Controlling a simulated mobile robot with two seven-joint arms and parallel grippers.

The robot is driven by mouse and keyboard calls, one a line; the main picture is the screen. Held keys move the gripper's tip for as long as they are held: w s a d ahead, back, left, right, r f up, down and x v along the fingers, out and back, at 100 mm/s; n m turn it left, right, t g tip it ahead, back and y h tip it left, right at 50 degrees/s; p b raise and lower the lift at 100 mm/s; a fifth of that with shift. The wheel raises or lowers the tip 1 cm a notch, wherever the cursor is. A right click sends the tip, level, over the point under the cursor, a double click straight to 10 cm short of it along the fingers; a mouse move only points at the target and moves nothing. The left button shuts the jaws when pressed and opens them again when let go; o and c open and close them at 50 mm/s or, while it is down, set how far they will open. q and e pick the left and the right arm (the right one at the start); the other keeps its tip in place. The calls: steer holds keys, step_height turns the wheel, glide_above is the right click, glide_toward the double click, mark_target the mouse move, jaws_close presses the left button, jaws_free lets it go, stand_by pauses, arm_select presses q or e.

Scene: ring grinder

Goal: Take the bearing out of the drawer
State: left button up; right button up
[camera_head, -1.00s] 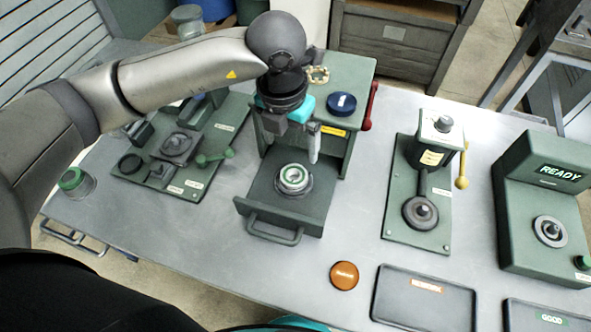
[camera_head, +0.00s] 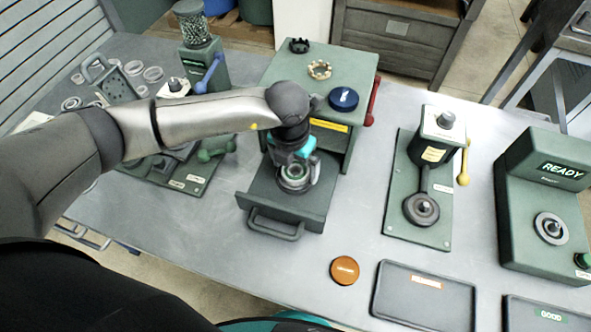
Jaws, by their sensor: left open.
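The drawer (camera_head: 257,207) of the green cabinet is pulled out toward me. The bearing (camera_head: 293,180), a pale metal ring with a dark outer rim, lies in the drawer. My left gripper (camera_head: 293,174) comes down from above, with its open fingers at the two sides of the bearing. Whether the fingers touch the bearing I cannot tell, and the gripper hides its far part. My right gripper is not in view.
On the cabinet top stand a blue round cap (camera_head: 343,99), a brass ring (camera_head: 319,69) and a black ring (camera_head: 299,45). A red lever (camera_head: 373,103) is at its right side. An orange disc (camera_head: 344,270) and a dark tray (camera_head: 423,297) lie to the right of the drawer. The table between has free room.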

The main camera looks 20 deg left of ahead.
arm_select(q)
steer(key=shift+c, duration=0.2)
steer(key=shift+r, duration=0.1)
steer(key=c, duration=1.5)
